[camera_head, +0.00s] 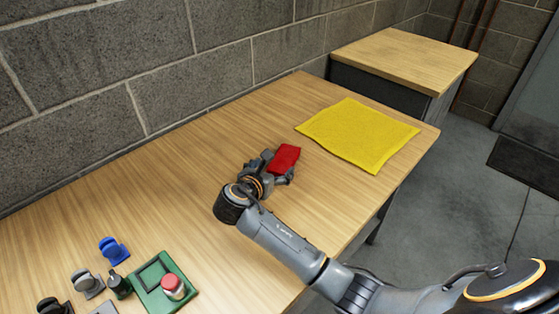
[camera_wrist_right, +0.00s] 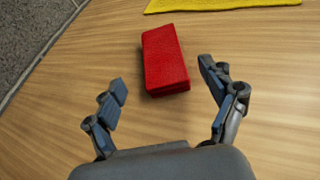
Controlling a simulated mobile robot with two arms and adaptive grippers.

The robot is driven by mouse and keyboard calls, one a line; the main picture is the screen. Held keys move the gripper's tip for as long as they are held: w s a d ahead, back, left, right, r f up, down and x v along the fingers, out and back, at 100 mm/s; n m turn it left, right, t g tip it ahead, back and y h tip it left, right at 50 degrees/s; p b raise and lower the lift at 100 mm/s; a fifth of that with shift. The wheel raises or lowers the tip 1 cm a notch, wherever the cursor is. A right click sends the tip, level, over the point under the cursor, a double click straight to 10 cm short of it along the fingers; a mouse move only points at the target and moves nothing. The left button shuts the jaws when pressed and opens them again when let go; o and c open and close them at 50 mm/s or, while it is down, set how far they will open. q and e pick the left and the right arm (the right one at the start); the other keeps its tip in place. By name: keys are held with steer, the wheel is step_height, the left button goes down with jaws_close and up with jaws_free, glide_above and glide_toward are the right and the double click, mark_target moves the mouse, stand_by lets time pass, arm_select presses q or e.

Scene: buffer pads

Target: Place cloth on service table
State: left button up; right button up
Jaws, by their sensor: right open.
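A red, thick, folded-looking piece (camera_head: 285,158) lies on the wooden table (camera_head: 225,140). It also shows in the right wrist view (camera_wrist_right: 165,58), just ahead of the fingers. A flat yellow cloth-like sheet (camera_head: 360,134) lies near the table's far right end; its edge shows at the top of the right wrist view (camera_wrist_right: 215,3). I cannot tell for sure which of the two is the cloth. My right gripper (camera_head: 277,168) is open and empty, its fingers spread to either side of the red piece's near end without visibly touching it. My left gripper is not in view.
A second wood-topped table (camera_head: 405,58) stands beyond the first, with a gap between. At the near left are a green tray (camera_head: 150,294) with a red-topped item (camera_head: 173,287), a blue part (camera_head: 113,250) and several grey and black parts. A block wall runs behind.

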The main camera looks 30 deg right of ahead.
steer(key=shift+v, duration=1.85)
